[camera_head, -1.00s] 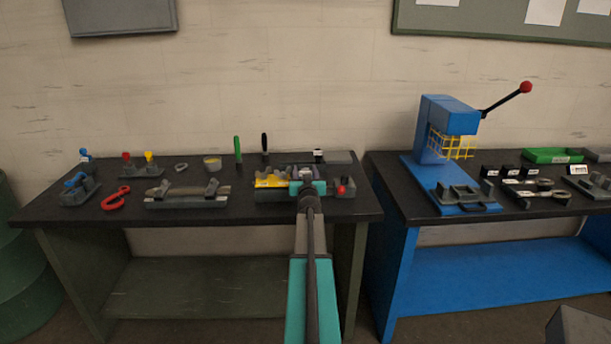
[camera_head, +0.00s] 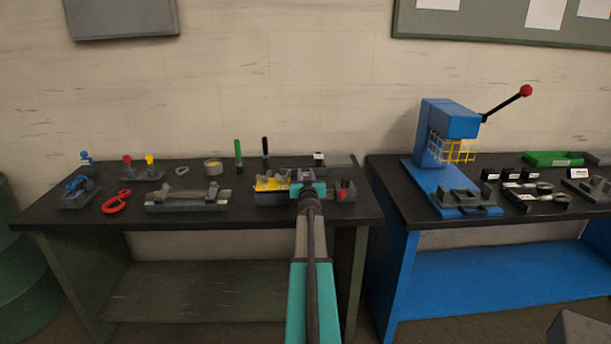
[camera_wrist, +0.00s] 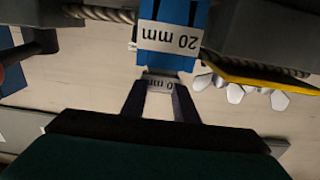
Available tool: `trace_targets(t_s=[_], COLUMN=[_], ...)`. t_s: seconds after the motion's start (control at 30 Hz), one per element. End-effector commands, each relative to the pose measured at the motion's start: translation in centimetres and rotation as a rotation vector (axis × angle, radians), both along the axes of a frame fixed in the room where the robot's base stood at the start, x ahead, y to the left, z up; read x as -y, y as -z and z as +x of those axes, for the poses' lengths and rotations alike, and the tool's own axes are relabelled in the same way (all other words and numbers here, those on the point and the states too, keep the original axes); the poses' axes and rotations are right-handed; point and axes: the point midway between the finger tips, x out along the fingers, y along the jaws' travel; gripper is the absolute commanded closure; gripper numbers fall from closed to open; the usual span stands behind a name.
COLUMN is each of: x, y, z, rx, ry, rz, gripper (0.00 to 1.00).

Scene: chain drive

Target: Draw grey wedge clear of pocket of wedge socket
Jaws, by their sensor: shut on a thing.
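The grey wedge (camera_wrist: 160,83), with a white size label partly covered, sits between the two fingers of my gripper (camera_wrist: 158,103) in the wrist view. My gripper is shut on it. The blue wedge socket (camera_wrist: 172,12) with a white "20 mm" label is just beyond the fingertips, close to the wedge. Whether part of the wedge is still inside the pocket cannot be told. In the head view my gripper (camera_head: 307,180) is over the right part of the dark bench and my arm hides most of the socket there.
A wire rope (camera_wrist: 100,13) runs beside the socket. A yellow piece (camera_wrist: 255,75) with pale metal shapes is to the right. In the head view, a red hook (camera_head: 116,202) and a grey fixture (camera_head: 187,205) lie left on the bench (camera_head: 130,220). A blue press (camera_head: 447,120) stands right.

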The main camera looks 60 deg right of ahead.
Motion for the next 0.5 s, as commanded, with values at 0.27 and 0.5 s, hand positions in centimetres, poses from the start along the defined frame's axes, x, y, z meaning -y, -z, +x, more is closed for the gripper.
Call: trace_targets(t_s=[0.27, 0.5], x=[0.0, 0.0], y=[-0.8, -1.6], z=[0.0, 0.0], rx=[0.001, 0.001], ry=[0.0, -0.001], rz=[-0.001, -0.002], gripper=[1.0, 1.0])
